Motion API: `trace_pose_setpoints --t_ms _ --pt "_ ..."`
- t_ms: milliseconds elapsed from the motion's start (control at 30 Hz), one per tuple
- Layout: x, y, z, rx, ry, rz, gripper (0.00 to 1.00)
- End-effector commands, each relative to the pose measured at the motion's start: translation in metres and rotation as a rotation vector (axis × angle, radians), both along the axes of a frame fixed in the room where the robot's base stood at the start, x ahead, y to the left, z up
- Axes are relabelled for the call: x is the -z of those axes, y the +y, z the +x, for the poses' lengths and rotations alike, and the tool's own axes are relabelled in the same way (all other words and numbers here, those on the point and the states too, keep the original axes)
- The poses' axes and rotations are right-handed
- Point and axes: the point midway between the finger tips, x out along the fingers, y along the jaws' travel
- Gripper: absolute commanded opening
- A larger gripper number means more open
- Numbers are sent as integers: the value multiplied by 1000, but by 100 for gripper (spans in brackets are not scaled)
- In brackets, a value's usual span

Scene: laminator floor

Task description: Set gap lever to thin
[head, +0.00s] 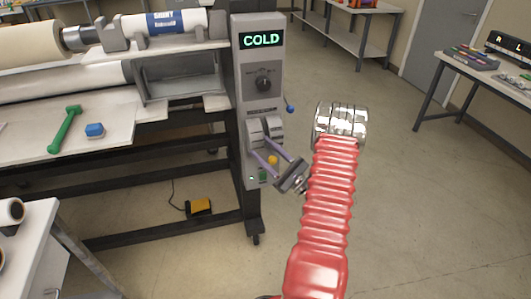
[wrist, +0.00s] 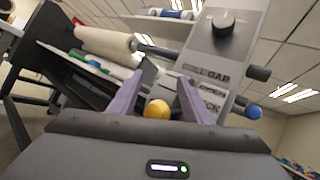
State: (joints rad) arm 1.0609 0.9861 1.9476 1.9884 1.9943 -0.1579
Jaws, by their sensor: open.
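The grey control panel (head: 258,85) stands at the right end of the laminator. A lever with a yellow ball knob (head: 272,160) is low on its front; a label reading "GAP" (wrist: 216,75) is on the panel in the wrist view. My gripper (head: 262,147) is open at the panel front. Its two purple fingers stand either side of the yellow knob (wrist: 157,110) in the wrist view. I cannot tell whether they touch it. The lever's shaft is mostly hidden, and the lettering below the label is partly covered by a finger.
A blue ball knob (head: 290,109) sticks out from the panel's right side. A black dial (head: 263,83) is above, under a green "COLD" display (head: 262,40). A green tool (head: 65,129) and a blue block (head: 95,130) lie on the laminator table.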

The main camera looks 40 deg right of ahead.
Motion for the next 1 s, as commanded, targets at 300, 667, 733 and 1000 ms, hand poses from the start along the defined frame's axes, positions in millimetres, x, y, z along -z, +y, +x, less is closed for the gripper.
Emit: trace_pose_setpoints --t_ms 300,667,733,1000 --pt "-37 1 0 -2 1 -2 44" --pt "-79 3 0 -6 2 0 44" --pt "-84 3 0 -5 3 0 44" --pt "-90 3 0 -8 3 2 44"
